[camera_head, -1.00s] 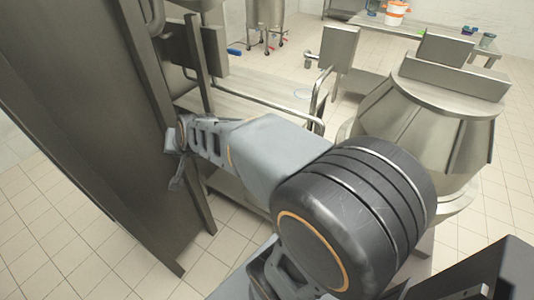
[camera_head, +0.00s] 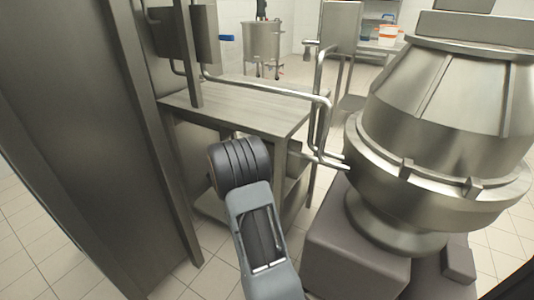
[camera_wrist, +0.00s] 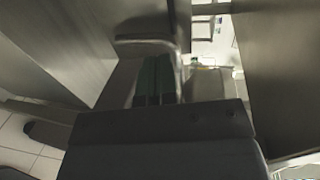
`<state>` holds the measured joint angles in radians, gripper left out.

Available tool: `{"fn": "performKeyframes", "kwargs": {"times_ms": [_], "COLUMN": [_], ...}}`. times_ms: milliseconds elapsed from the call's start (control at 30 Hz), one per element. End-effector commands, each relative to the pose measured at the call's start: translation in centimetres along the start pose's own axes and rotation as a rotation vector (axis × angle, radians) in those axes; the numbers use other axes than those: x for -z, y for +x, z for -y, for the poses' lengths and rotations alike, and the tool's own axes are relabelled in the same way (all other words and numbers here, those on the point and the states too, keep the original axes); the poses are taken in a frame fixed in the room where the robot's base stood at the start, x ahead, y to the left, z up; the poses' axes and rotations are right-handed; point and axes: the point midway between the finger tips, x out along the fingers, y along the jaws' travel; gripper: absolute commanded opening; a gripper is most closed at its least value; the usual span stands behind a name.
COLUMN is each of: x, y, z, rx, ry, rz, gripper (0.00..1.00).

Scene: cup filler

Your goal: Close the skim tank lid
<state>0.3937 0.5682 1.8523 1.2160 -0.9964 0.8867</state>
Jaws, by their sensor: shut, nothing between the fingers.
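My gripper (camera_wrist: 155,62) shows in the wrist view as two dark green fingers side by side, shut and empty. A pale metal edge or bar lies close beyond the fingertips; I cannot tell whether they touch it. In the head view my gripper is hidden behind my arm. No part is clearly recognisable as the skim tank lid. A large steel vessel (camera_head: 430,120) with a sloped conical top stands at the right in the head view. A smaller round steel tank (camera_head: 262,42) stands at the back. I cannot tell which is the skim tank.
A tall steel panel (camera_head: 75,110) rises close on the left. A steel bench (camera_head: 245,105) with a bent pipe (camera_head: 270,91) above it stands ahead of my arm. The vessel's grey base (camera_head: 355,255) is at the right. Tiled floor shows at lower left.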

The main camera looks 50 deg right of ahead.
Motion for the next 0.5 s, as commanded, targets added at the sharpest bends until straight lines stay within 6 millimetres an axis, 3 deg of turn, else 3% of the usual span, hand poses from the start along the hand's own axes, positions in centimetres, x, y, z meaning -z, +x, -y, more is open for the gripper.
{"fn": "performKeyframes", "kwargs": {"times_ms": [500], "x": [0.1], "y": [9.3], "z": [-0.1], "rx": [0.001], "ry": [-0.001], "rz": [0.0], "gripper": [0.0]}}
